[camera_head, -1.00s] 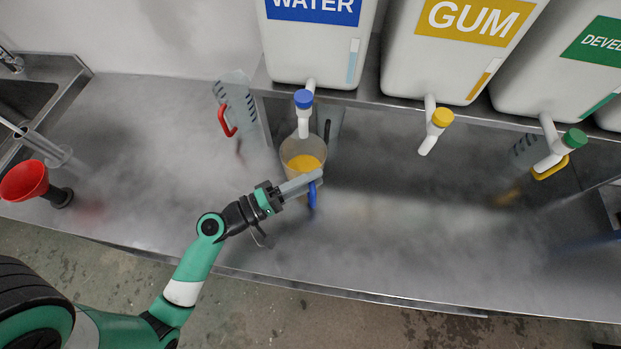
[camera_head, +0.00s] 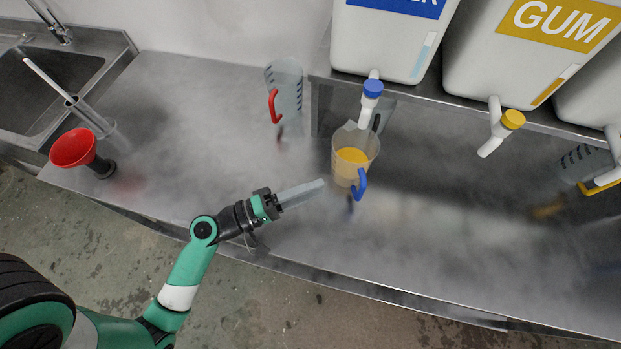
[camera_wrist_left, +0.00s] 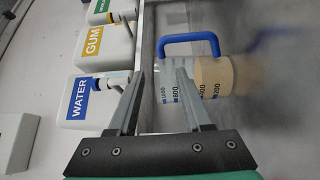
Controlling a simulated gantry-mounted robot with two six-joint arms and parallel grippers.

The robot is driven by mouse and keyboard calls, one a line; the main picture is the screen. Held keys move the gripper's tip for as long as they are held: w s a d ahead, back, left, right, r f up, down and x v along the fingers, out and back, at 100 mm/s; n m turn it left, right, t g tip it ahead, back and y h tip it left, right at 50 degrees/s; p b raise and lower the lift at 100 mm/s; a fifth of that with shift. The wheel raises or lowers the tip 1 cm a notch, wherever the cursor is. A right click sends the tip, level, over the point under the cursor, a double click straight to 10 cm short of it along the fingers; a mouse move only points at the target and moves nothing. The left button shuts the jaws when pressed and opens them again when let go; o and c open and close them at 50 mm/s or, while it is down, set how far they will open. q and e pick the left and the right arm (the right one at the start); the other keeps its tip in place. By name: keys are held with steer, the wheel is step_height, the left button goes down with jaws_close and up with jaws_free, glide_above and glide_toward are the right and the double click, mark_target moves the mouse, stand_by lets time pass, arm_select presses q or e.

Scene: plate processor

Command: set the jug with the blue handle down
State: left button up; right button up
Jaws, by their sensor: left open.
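The jug with the blue handle (camera_head: 356,156) stands upright on the steel counter, just below the blue tap, with yellow-orange liquid in it. Its blue handle (camera_head: 360,185) faces the front. My left gripper (camera_head: 318,188) is in front and to the left of the jug, apart from its handle. In the left wrist view the left gripper (camera_wrist_left: 157,85) is open and empty, with the jug (camera_wrist_left: 195,85) and its blue handle beyond the fingers. My right gripper is not in view.
The water tank (camera_head: 390,40) and gum tank (camera_head: 520,50) stand on a shelf behind. A red-handled jug (camera_head: 286,88) stands to the left. A red funnel (camera_head: 73,148) and sink (camera_head: 50,85) are further left.

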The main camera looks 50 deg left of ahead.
arm_select(q)
steer(key=shift+s, duration=0.1)
stand_by(0.3)
steer(key=w+d+r+m+t, duration=0.1)
steer(key=w+r+m, duration=0.3)
steer(key=r, duration=0.3)
steer(key=w+d+r+m+h, duration=0.1)
steer(key=w+r+m, duration=0.25)
steer(key=r, duration=0.45)
steer(key=w+r+m+t, duration=0.1)
steer(key=w+r+m, duration=0.2)
steer(key=r+m, duration=0.3)
steer(key=s+r+m+t+y, duration=0.1)
steer(key=s+r+t+y, duration=0.25)
steer(key=r, duration=1.05)
steer(key=s+r+m+t+y, duration=0.15)
steer(key=s+r+t, duration=0.3)
steer(key=r, duration=0.95)
step_height(320, 180, up, 33)
steer(key=n+p, duration=0.1)
steer(key=p, duration=3.2)
steer(key=shift+w+d+f, duration=0.2)
steer(key=shift+w+d, duration=0.2)
steer(key=shift+w, duration=0.05)
